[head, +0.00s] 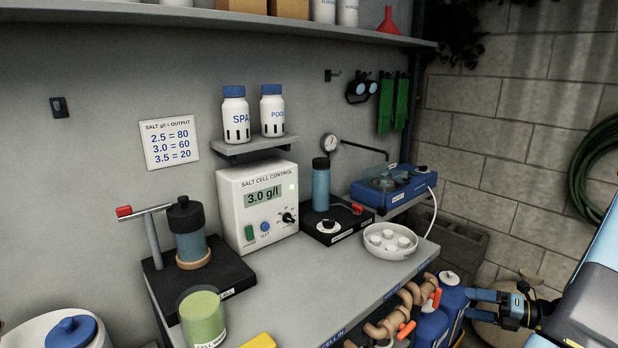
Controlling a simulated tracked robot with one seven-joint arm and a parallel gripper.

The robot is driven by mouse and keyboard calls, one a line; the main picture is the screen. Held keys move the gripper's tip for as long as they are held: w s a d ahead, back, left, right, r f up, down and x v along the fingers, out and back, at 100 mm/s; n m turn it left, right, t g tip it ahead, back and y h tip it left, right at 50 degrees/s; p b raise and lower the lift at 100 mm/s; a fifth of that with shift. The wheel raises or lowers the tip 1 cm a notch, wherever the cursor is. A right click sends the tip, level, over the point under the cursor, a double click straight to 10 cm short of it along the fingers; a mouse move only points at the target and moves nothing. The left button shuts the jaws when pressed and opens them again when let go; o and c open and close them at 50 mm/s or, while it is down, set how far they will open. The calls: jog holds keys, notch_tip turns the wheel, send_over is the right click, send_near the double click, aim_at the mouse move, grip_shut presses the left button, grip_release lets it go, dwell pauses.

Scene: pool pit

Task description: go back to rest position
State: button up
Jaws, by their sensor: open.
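My gripper (478,305) is at the lower right of the head view. Its two blue fingers point left and stand apart, with nothing seen between them. It is beyond the right front edge of the grey bench (290,290), beside the blue containers (450,297) at the bench front. I cannot tell whether the fingers touch these containers. My arm comes in from the right edge of the picture.
Pipes with orange-handled valves (405,328) run along the bench front. On the bench are a salt cell control box (262,185), a white dish of pucks (372,252) and a green-filled jar (203,318). A green hose (588,170) hangs at right.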

jog(key=s+a+r+n+g+h, duration=0.25)
jog(key=a+r+n+g, duration=0.25)
jog(key=a+r+n, duration=0.4)
jog(key=s+a+r+n+g+h, duration=0.1)
jog(key=a+r+n+g+h, duration=0.25)
jog(key=a+r+n, duration=0.5)
jog(key=s+a+r+n+t+h, duration=0.2)
jog(key=s+r+n, duration=0.4)
jog(key=n, duration=0.4)
jog(key=s+a+r+n+t+h, duration=0.3)
jog(key=s+r+n+h, duration=0.2)
jog(key=r+n, duration=0.4)
jog(key=shift+s+a+r+n, duration=0.25)
jog(key=shift+s+a+n, duration=0.15)
jog(key=shift+s+n, duration=0.4)
jog(key=shift+c, duration=0.2)
